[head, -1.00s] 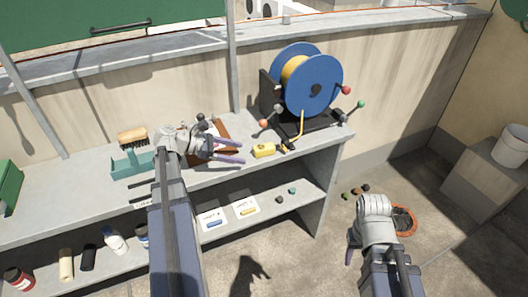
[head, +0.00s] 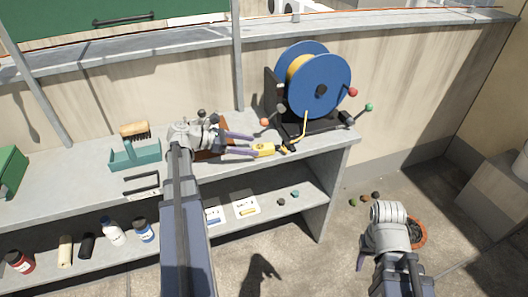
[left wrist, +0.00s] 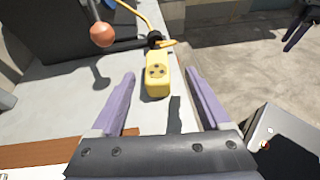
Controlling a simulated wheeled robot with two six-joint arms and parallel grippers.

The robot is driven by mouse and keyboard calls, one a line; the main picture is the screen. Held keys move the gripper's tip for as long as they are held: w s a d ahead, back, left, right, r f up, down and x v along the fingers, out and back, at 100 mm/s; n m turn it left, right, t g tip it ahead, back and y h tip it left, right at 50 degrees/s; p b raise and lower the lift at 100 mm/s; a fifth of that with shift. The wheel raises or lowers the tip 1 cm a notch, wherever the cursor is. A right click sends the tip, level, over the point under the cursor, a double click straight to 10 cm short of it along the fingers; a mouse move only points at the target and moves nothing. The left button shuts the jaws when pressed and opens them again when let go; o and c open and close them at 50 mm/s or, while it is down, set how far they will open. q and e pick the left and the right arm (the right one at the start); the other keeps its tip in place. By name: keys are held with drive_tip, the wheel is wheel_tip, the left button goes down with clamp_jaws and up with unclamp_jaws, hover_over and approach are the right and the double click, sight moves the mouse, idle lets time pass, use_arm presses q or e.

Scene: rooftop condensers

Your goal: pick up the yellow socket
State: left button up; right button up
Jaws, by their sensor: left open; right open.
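The yellow socket (head: 263,149) lies on the grey bench top near its front edge, in front of the cable reel. In the left wrist view the socket (left wrist: 157,76) sits ahead, between the lines of the two purple fingers, with its holed face showing. My left gripper (head: 252,144) is open; its fingertips are close to the socket's left end. Whether they touch it I cannot tell. My right gripper (head: 362,258) is over the floor at the right, away from the bench; its fingers are mostly hidden.
The blue cable reel (head: 318,85) with a yellow cable stands behind the socket, with red and green knobs on its stand. A teal caddy (head: 135,155) and a brush (head: 134,130) are at the left. A lower shelf (head: 180,234) holds bottles and cards.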

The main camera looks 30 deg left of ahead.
sight(260, 147)
use_arm(q)
drive_tip(key=shift+a+b+x, duration=0.2)
drive_tip(key=shift+b+x, duration=0.9)
drive_tip(key=shift+x, duration=1.5)
drive_tip(key=shift+w+f, duration=0.1)
clamp_jaws()
